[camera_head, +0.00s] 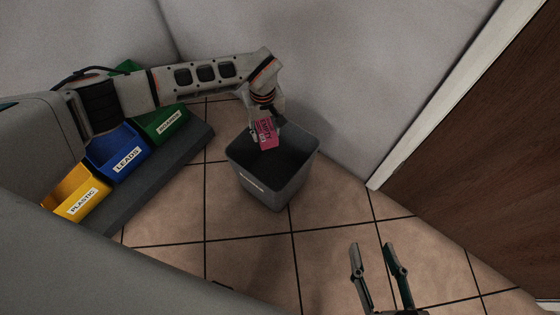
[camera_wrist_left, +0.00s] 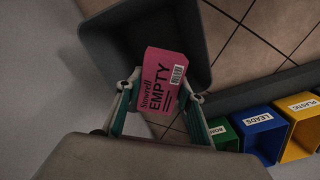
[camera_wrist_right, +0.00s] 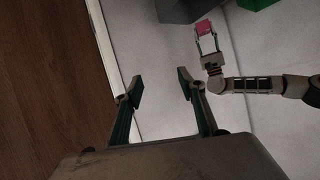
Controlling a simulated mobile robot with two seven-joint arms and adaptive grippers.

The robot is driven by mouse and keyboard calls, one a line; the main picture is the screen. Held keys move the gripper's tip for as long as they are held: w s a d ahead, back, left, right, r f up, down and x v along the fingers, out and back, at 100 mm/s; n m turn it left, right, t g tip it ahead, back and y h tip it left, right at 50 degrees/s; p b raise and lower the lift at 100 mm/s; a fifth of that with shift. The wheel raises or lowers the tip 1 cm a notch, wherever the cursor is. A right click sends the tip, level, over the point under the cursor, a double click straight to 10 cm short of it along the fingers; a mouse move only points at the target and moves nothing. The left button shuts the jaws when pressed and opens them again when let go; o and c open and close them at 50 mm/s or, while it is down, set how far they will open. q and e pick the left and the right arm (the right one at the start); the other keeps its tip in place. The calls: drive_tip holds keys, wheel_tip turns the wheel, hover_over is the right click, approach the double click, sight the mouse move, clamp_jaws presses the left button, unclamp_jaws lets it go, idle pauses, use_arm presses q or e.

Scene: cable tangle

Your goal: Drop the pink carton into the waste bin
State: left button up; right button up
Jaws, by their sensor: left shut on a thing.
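The pink carton (camera_head: 267,134), marked EMPTY, is held between the fingers of my left gripper (camera_head: 262,127). In the left wrist view the carton (camera_wrist_left: 162,80) sits between both fingertips, with the dark bin beyond it. The grey waste bin (camera_head: 266,192) stands on the floor near the wall, its open top facing up. The carton hangs over the bin's opening; its exact height above the rim is hard to tell. My right gripper (camera_head: 376,259) is open and empty at the lower right. The carton also shows in the right wrist view (camera_wrist_right: 204,27).
Yellow PLASTIC (camera_head: 80,203), blue LEADS (camera_head: 122,160) and green (camera_head: 165,128) bins stand on a dark grey base (camera_head: 150,188) at left. A brown door (camera_head: 480,150) with a white frame is at right. Tiled floor is clear around the waste bin's front.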

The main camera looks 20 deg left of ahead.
use_arm(q)
wheel_tip(320, 180, down, 3)
drive_tip(key=shift+f+n+b, duration=0.1)
drive_tip(key=shift+n+b, duration=0.2)
drive_tip(key=shift+f, duration=0.2)
wheel_tip(320, 180, down, 5)
drive_tip(key=b, duration=0.3)
drive_tip(key=shift+w+f, duration=0.1)
use_arm(e)
drive_tip(key=a+m, duration=0.1)
drive_tip(key=s+a+m, duration=0.1)
drive_tip(key=a, duration=0.1)
drive_tip(key=a+f+m+y, duration=0.1)
drive_tip(key=m, duration=0.1)
drive_tip(key=shift+s+a+f, duration=0.1)
drive_tip(key=shift+s+a, duration=0.2)
use_arm(q)
drive_tip(key=o, duration=0.8)
drive_tip(key=shift+o, duration=0.2)
